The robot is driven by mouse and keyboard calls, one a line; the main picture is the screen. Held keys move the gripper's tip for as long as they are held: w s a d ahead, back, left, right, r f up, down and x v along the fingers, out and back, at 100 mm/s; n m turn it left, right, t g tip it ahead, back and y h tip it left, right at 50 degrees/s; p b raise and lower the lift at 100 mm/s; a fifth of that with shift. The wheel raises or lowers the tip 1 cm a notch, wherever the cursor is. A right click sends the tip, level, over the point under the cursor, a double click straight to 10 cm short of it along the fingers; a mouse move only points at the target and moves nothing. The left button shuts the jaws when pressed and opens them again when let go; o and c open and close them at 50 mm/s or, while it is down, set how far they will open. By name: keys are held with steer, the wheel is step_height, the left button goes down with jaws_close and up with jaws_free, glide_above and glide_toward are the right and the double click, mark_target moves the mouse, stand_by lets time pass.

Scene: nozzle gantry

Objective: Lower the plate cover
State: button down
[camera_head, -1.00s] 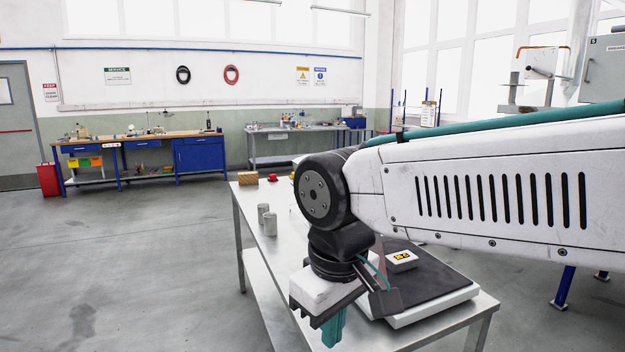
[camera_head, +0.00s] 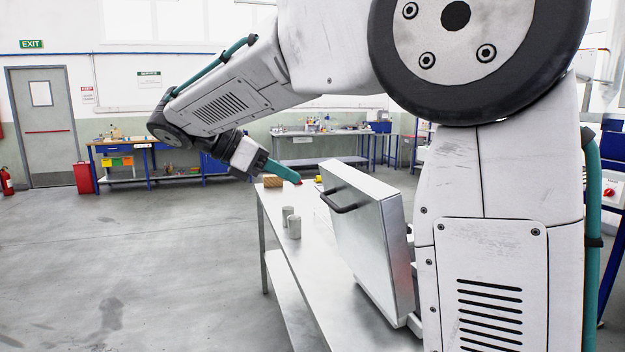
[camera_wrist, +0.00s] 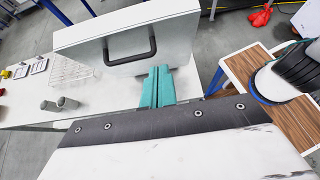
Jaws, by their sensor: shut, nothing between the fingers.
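The plate cover (camera_head: 365,235) is a silvery shallow box standing raised and tilted on the bench, with a black bar handle (camera_head: 338,201) on its outer face. In the wrist view the cover (camera_wrist: 185,35) fills the upper middle, with its handle (camera_wrist: 130,46) to the left of the fingers. My gripper (camera_head: 297,181) has teal fingers pressed together, with nothing held. In the head view it is up and left of the cover; in the wrist view its fingers (camera_wrist: 158,70) point towards the cover, apart from the handle. The plate is hidden behind the cover and my arm.
Two grey cylinders (camera_head: 290,222) stand on the metal bench (camera_head: 312,285), left of the cover. A wooden block (camera_head: 272,181) lies near the bench's far end. A wood-topped surface (camera_wrist: 245,70) shows at the right of the wrist view. Open floor lies left.

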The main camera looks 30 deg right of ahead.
glide_toward(357, 193)
step_height(357, 193, down, 4)
steer(key=shift+s+d+r, duration=0.1)
steer(key=shift+s+d, duration=0.15)
steer(key=shift+d, duration=0.55)
steer(key=shift+s+d+r, duration=0.15)
steer(key=shift+s+d, duration=0.05)
steer(key=shift+d, duration=0.6)
steer(key=shift+s+d+r, duration=0.1)
steer(key=shift+s+d, duration=0.15)
steer(key=shift+d, duration=0.6)
steer(key=shift+r, duration=0.1)
